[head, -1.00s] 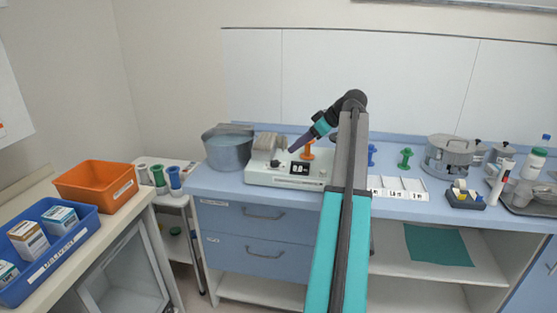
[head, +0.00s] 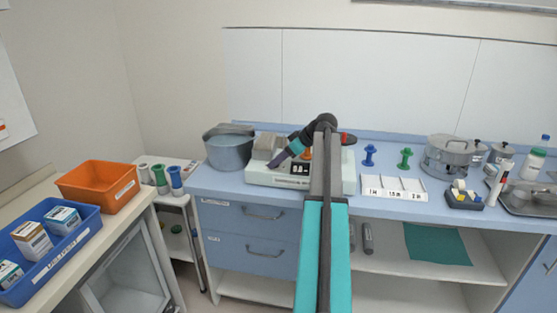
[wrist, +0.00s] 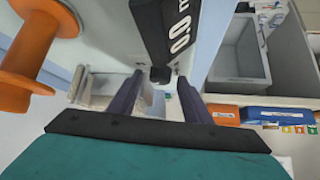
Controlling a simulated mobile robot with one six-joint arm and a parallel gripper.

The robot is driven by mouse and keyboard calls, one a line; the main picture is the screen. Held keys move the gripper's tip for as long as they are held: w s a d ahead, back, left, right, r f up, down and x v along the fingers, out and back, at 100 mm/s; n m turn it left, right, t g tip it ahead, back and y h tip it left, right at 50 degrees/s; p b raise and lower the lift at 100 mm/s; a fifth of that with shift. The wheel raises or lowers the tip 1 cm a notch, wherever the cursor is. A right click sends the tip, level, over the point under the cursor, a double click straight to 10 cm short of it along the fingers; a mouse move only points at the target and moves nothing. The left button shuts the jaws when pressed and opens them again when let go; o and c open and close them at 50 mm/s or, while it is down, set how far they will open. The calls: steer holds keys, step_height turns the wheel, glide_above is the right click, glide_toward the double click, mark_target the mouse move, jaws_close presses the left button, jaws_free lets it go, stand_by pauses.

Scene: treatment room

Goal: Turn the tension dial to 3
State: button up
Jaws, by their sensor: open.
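The white machine (head: 262,177) stands on the blue counter, with a black display (head: 299,169) on its front. In the wrist view the display (wrist: 170,28) shows a reading like 0.0. A small black knob, the tension dial (wrist: 160,74), sits beside the display, its number marks too small to read. My gripper (head: 275,164) is at the machine's front left and covers the dial in the head view. In the wrist view my open gripper (wrist: 160,78) has one finger on each side of the dial, with gaps showing. An orange spool (wrist: 28,55) is on the machine, partly hidden by my arm in the head view.
A grey pot (head: 229,152) stands close left of the machine. To the right are a blue spool (head: 369,155), a green spool (head: 405,158) and a labelled white tray (head: 395,194). An orange bin (head: 96,184) sits on the left side table.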

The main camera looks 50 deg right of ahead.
steer(key=c, duration=1.1)
steer(key=shift+o, duration=0.2)
